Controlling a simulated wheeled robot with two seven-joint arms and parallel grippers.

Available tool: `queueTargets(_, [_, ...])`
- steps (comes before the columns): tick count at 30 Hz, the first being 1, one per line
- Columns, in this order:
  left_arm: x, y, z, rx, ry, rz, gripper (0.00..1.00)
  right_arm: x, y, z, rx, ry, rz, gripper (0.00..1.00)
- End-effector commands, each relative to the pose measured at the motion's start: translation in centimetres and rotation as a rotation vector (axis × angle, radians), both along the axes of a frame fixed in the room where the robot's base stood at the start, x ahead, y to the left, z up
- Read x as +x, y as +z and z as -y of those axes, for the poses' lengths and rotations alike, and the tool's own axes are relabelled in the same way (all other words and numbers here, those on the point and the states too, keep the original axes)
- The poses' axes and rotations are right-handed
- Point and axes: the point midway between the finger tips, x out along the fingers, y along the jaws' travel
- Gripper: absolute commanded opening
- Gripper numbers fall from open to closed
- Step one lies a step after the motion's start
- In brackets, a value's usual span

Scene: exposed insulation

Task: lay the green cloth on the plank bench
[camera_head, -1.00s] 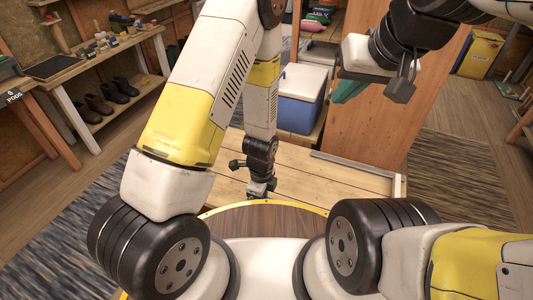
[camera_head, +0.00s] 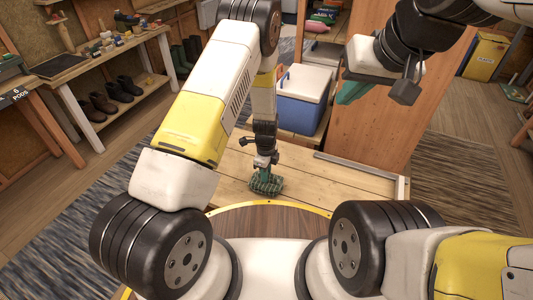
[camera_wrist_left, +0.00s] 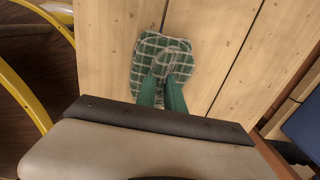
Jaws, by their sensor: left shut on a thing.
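The green cloth (camera_head: 267,186), checked with pale lines, is bunched under my left gripper (camera_head: 264,172) in the head view. In the left wrist view, the green fingers of my left gripper (camera_wrist_left: 162,92) are shut on the near part of the cloth (camera_wrist_left: 160,52). The cloth is over the pale plank bench (camera_head: 325,182); I cannot tell whether it touches the planks. The bench's boards also fill the left wrist view (camera_wrist_left: 235,35). My right gripper (camera_head: 354,91) hangs at the upper right, away from the cloth; its finger gap cannot be made out.
A blue cooler with a white lid (camera_head: 303,103) stands behind the bench, beside a tall wooden panel (camera_head: 385,130). A metal square (camera_head: 362,165) lies along the bench's right end. A yellow-rimmed round surface (camera_head: 265,220) is close in front. Boots line the left shelf.

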Motion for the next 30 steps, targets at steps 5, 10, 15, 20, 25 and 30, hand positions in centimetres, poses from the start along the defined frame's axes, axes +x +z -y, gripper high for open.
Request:
queueTargets(5, [0.0, -0.5, 0.0, 0.000, 0.001, 0.002, 0.00, 0.0, 0.0, 0.0, 0.000, 0.000, 0.000, 0.00])
queueTargets(10, [0.0, -0.7, 0.0, 0.001, 0.001, 0.001, 0.00, 0.0, 0.0, 0.0, 0.000, 0.000, 0.000, 0.00])
queueTargets(15, [0.0, -0.7, 0.0, 0.000, 0.001, 0.002, 0.35, 0.0, 0.0, 0.0, 0.000, 0.000, 0.000, 0.00])
queueTargets(20, [0.0, -0.7, 0.0, 0.000, 0.001, 0.002, 0.35, 0.0, 0.0, 0.0, 0.000, 0.000, 0.000, 0.00])
queueTargets(25, [0.0, -0.5, 0.0, 0.000, 0.001, 0.002, 0.35, 0.0, 0.0, 0.0, 0.000, 0.000, 0.000, 0.00])
queueTargets(30, [0.2, 1.5, 0.1, -0.002, 0.001, 0.006, 0.35, 0.0, 0.0, 0.0, 0.000, 0.000, 0.000, 0.00])
